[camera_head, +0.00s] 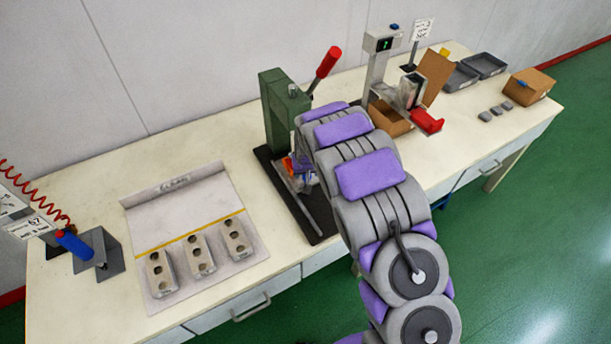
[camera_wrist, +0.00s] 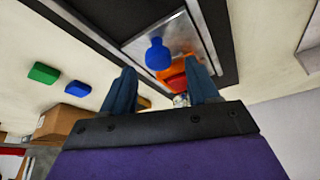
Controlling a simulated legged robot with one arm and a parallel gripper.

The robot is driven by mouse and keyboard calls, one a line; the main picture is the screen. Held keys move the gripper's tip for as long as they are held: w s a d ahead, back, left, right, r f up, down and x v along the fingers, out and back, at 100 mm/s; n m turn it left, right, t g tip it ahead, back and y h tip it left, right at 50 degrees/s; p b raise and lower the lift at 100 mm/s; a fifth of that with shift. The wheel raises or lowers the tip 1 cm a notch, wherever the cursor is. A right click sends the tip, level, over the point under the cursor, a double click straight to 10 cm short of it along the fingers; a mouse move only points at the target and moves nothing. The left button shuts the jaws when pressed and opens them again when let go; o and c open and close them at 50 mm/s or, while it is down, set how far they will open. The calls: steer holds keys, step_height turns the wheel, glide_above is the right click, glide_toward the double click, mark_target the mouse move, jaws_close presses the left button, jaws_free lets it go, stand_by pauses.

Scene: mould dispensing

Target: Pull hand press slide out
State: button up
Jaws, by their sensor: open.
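The hand press (camera_head: 287,108) is a green column with a red-tipped lever, standing on a black base plate. Its metal slide (camera_head: 298,190) lies low in front of the column, partly hidden by my arm. In the wrist view, a metal plate (camera_wrist: 195,43) on a dark base carries a blue round-ended knob (camera_wrist: 158,53) and an orange-red part (camera_wrist: 178,72). My gripper (camera_wrist: 163,82) is open, its two blue-grey fingers apart and pointing at these parts. The orange-red part appears between the fingers; I cannot tell whether they touch it. My arm mostly hides my gripper in the head view.
A pale mat with several grey mould blocks (camera_head: 198,253) lies left of the press. A blue-handled tool on a stand (camera_head: 97,253) is farther left. A dispenser stand (camera_head: 380,65), cardboard box (camera_head: 529,86) and grey trays (camera_head: 484,65) are right.

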steer(key=x, duration=0.2)
steer(key=shift+w+d+f, duration=0.2)
steer(key=shift+f, duration=0.1)
steer(key=shift+a+f, duration=0.2)
steer(key=shift+f, duration=0.05)
steer(key=shift+a, duration=0.2)
steer(key=shift+w+d, duration=0.1)
steer(key=shift+d, duration=0.15)
steer(key=c, duration=0.5)
jaws_close()
steer(key=shift+a, duration=0.1)
